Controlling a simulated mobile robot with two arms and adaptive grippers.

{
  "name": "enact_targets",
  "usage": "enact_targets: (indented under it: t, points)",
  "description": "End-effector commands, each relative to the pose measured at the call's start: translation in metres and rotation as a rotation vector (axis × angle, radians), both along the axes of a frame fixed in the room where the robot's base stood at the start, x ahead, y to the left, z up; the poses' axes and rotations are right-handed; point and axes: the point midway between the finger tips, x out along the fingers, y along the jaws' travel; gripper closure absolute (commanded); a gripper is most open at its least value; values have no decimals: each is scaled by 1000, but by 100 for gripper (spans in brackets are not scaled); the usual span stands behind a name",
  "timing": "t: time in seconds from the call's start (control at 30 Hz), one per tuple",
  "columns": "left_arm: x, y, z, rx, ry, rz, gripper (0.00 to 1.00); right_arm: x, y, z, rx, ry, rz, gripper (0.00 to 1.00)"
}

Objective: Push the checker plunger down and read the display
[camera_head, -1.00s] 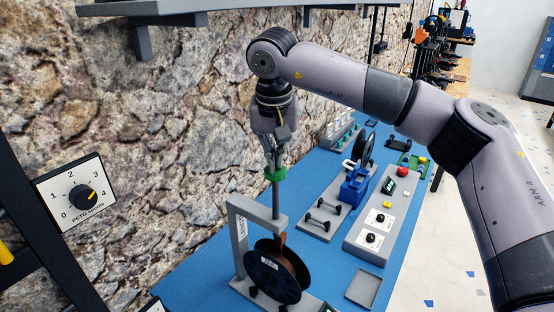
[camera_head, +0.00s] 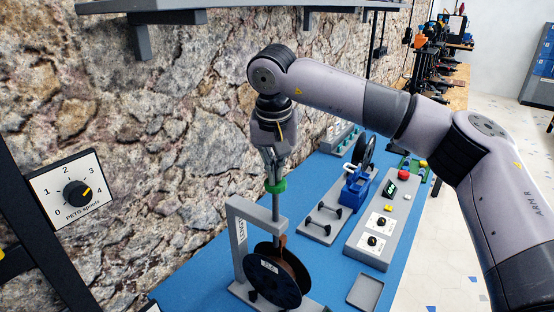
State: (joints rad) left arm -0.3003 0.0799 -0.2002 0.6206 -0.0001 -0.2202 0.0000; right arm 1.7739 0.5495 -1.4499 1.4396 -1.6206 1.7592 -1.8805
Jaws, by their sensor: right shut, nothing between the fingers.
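My right gripper (camera_head: 274,178) hangs from above with its fingers shut. It is at the green cap (camera_head: 275,186) on top of a grey upright rod (camera_head: 276,207), which looks like the checker plunger. The rod passes down beside the grey frame (camera_head: 239,244) marked "LENGT...", which holds a dark spool (camera_head: 272,281) with a brown rim. Whether the fingertips press on the cap or only meet it I cannot tell. A small dark display with green marks (camera_head: 391,187) sits on the grey panel (camera_head: 372,256); its reading is too small to make out. My left gripper is out of view.
A blue block-like device (camera_head: 355,186), a red button (camera_head: 404,174) and black knobs (camera_head: 377,222) are on the blue bench (camera_head: 190,290). An empty grey tray (camera_head: 365,291) lies in front. A dial (camera_head: 76,194) is at the left. The stone wall stands close behind.

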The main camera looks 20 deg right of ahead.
Motion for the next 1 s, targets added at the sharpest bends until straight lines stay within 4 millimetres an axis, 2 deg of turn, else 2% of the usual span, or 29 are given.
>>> enact_targets:
  t: [1.0]
  points:
    - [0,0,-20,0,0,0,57,0,0,-32,-1,1,0,100]
